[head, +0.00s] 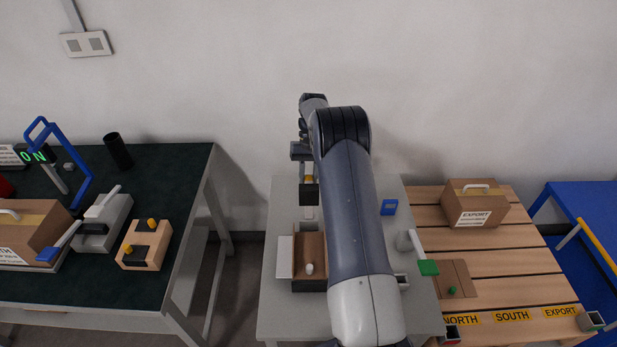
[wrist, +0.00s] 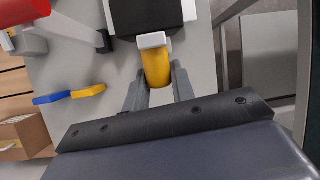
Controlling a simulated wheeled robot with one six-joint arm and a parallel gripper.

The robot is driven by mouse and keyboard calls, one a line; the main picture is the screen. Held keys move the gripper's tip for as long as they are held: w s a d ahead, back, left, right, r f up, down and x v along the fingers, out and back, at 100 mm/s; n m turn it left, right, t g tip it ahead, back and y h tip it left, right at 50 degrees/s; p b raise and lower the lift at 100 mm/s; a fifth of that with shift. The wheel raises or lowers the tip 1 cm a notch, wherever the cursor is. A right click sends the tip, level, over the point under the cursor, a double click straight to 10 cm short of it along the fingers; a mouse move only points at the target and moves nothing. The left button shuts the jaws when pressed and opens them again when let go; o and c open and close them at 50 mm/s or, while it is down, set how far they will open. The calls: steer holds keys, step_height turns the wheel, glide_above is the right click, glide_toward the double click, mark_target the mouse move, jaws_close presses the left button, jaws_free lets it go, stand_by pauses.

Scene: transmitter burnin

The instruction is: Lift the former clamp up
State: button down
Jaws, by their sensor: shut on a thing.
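The former clamp shows in the wrist view as a yellow grip (wrist: 156,68) on a white bracket (wrist: 152,40), beside a black block (wrist: 146,14). My gripper (wrist: 157,84) is shut on the yellow grip, with one grey finger on each side of it. In the head view the yellow grip (head: 308,180) and a black block (head: 309,195) show at the back of the grey table, left of my arm. My gripper's fingertips are hard to make out there. A brown open former (head: 310,240) stands in front, with a small white knob inside.
My arm hides part of the grey table (head: 280,320). A blue piece (head: 388,207) and a grey cylinder (head: 404,240) stand right of it. A slatted wooden table (head: 535,255) at right bears an EXPORT carton (head: 475,203). A dark bench (head: 185,165) with devices is at left.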

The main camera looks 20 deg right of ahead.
steer(key=c, duration=1.6)
jaws_free()
steer(key=shift+s+f, duration=0.2)
steer(key=shift+f, duration=0.3)
steer(key=shift+o, duration=0.8)
steer(key=shift+w, duration=0.15)
steer(key=shift+o, duration=1.2)
steer(key=shift+r, duration=0.15)
steer(key=shift+w+d+r, duration=0.1)
steer(key=shift+r, duration=0.05)
steer(key=b+v, duration=0.1)
steer(key=v, duration=0.6)
steer(key=shift+b, duration=0.3)
